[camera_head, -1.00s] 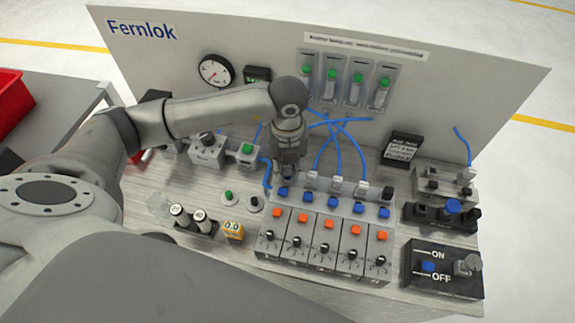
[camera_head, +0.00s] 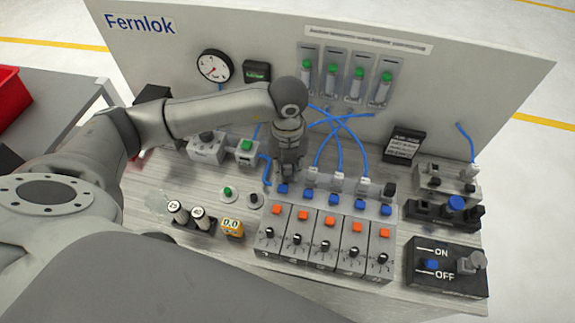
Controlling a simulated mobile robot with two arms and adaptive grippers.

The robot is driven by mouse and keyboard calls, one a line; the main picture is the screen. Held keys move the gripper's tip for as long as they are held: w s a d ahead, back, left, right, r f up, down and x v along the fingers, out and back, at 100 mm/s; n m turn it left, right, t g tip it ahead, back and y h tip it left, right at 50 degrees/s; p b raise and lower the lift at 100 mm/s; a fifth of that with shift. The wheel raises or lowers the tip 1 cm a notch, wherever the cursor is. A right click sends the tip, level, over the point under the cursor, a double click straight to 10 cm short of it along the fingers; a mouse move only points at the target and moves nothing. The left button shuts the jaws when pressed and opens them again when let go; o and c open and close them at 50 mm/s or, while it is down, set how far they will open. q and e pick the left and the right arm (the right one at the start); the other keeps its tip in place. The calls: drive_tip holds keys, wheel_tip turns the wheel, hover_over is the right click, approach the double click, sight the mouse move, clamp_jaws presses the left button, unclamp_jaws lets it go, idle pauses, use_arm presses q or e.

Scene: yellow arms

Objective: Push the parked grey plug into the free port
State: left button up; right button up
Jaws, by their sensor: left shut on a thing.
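My left gripper (camera_head: 287,172) points down at the left end of the back row of ports on the valve block (camera_head: 262,188). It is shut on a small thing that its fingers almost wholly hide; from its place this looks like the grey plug. Whether that thing sits in the leftmost port or just above it cannot be told. To its right, pale grey plugs (camera_head: 337,183) with blue tubes stand in the row, and a black piece (camera_head: 389,189) is at the right end. My right gripper is not in view.
Blue tubes (camera_head: 340,153) cross close to the gripper's right. A blue hose (camera_head: 265,168) lies to its left, near a box with a green button (camera_head: 246,147). The upright panel (camera_head: 250,35) stands behind. An ON/OFF switch box (camera_head: 445,268) sits front right.

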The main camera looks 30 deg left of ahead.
use_arm(q)
drive_tip(key=o, duration=0.9)
drive_tip(key=shift+r, duration=0.1)
wheel_tip(320, 180, up, 9)
drive_tip(key=p, duration=0.5)
drive_tip(key=shift+p, duration=0.35)
drive_tip(key=shift+d, duration=0.1)
